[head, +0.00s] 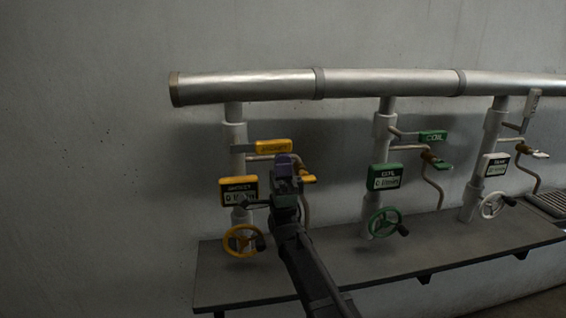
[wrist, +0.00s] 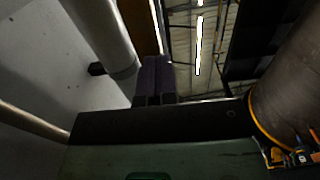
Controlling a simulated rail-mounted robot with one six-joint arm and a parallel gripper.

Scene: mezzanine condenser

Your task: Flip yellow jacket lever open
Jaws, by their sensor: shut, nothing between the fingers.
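The yellow jacket lever (head: 274,146) sticks out level to the right from the left white standpipe (head: 237,167), below the big metal pipe. My gripper (head: 284,161), with purple fingers, is just below the lever's handle in the head view. Its fingers are shut and empty. They also show in the wrist view (wrist: 155,78), pointing up beside a brownish-yellow strip (wrist: 139,25) that may be the lever's underside. Whether the fingers touch the lever cannot be told. My gripper hides part of the thin side pipe and small yellow tap handle (head: 308,179).
A yellow display box (head: 238,191) and yellow handwheel (head: 240,241) are left of my arm. The green coil lever (head: 433,136) is level on the middle standpipe; the white lever (head: 533,103) at right stands upright. A grey shelf (head: 230,278) runs below. The wall at left is clear.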

